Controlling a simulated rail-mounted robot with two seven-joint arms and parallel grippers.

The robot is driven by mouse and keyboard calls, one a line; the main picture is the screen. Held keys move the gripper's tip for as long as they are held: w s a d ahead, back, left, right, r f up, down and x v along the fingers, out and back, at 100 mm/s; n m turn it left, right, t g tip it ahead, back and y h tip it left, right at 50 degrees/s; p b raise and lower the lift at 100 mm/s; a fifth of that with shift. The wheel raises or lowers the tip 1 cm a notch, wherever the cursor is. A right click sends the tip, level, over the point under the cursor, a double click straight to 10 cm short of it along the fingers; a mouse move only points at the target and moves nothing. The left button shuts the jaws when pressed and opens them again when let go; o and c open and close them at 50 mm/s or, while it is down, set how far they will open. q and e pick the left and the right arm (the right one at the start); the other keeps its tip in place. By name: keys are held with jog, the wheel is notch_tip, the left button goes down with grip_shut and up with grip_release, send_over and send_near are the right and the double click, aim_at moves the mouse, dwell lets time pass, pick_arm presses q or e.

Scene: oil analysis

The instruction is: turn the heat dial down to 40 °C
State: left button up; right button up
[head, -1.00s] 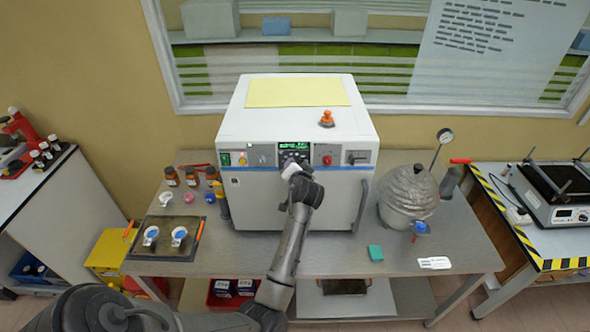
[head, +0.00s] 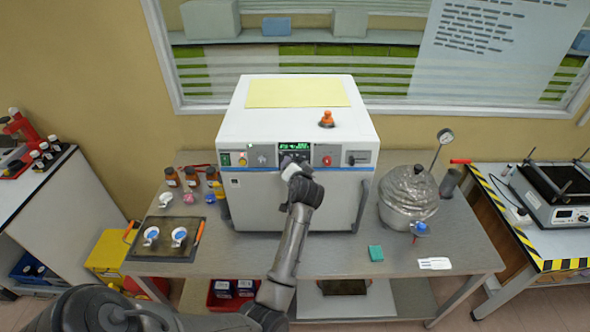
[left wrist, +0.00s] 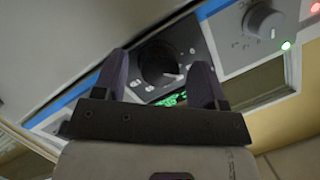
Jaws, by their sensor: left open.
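The heat dial (left wrist: 160,64) is a dark round knob on a black panel with a green display, seen in the left wrist view. A pale pointer mark shows on its lower right side. My left gripper (left wrist: 165,85) is open, with one finger on each side of the dial; whether the fingers touch it cannot be told. In the head view my left gripper (head: 293,164) is at the front panel of the white oven (head: 290,205), just below the lit green display (head: 294,147), and hides the dial. My right gripper is not in view.
Another grey knob (left wrist: 263,20) sits beside the dial's panel. Brown bottles (head: 191,176) and a dark tray (head: 165,240) stand left on the bench. A silver vessel with a gauge (head: 408,200) stands right.

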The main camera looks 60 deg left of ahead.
pick_arm(q)
jog(key=b+v, duration=0.1)
jog(key=v, duration=1.2)
jog(key=shift+s+d+b, duration=0.2)
jog(key=shift+d+b, duration=0.15)
jog(key=shift+b, duration=0.05)
jog(key=shift+r, duration=0.1)
